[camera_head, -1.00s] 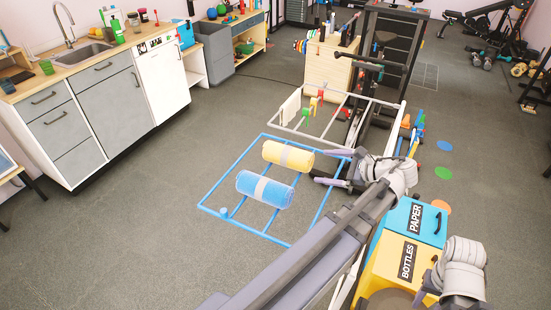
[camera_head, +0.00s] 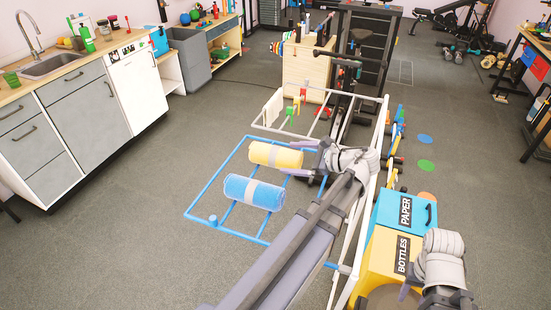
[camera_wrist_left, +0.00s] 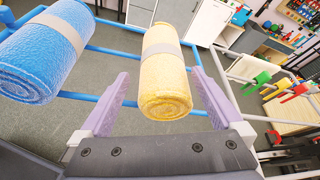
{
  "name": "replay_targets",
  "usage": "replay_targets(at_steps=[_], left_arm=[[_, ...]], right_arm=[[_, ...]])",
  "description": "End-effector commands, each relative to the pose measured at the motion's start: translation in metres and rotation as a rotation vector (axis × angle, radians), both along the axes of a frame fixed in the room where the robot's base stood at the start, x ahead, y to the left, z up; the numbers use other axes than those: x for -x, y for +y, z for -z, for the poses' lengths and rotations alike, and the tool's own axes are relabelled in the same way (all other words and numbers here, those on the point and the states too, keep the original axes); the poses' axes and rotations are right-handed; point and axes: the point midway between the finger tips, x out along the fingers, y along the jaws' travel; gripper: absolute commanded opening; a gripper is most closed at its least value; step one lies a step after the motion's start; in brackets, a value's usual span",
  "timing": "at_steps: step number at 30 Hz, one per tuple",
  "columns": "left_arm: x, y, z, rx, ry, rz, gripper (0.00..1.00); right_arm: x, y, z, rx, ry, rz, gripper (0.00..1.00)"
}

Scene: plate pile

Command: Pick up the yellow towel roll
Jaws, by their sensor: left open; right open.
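The yellow towel roll (camera_head: 275,155), with a pale band round its middle, lies on the blue rack (camera_head: 197,196). In the left wrist view the yellow towel roll (camera_wrist_left: 164,98) has its near end between the two purple fingers. My left gripper (camera_head: 292,158) is open, at the right end of the roll, with one finger on either side and a gap showing on the left. The blue towel roll (camera_head: 254,192) lies beside it; it also shows in the left wrist view (camera_wrist_left: 45,52). My right gripper (camera_head: 408,296) is open and empty at the lower right, partly out of frame.
A white rack (camera_head: 362,84) with a hanging towel and small coloured items stands behind. A yellow bottles bin (camera_head: 382,258) and a blue paper bin (camera_head: 388,209) stand at the right. The floor (camera_head: 125,230) left of the blue rack is clear.

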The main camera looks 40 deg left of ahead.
Motion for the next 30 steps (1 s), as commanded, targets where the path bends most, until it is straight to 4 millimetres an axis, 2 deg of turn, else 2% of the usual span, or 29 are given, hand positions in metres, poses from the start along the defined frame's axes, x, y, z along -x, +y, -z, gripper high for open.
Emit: replay_targets(at_steps=[10, 18, 30], left_arm=[[0.003, 0.041, 0.019, -0.001, 0.0, -0.002, 1.0], [0.004, 0.045, 0.018, 0.0, 0.0, 0.0, 0.99], [0.004, 0.045, 0.018, 0.0, -0.001, 0.0, 0.54]], right_arm=[[0.0, 0.0, 0.019, 0.0, 0.0, 0.0, 0.5], [0.0, 0.0, 0.018, 0.0, 0.0, 0.0, 0.5], [0.0, 0.0, 0.018, 0.0, 0.0, 0.0, 0.5]])
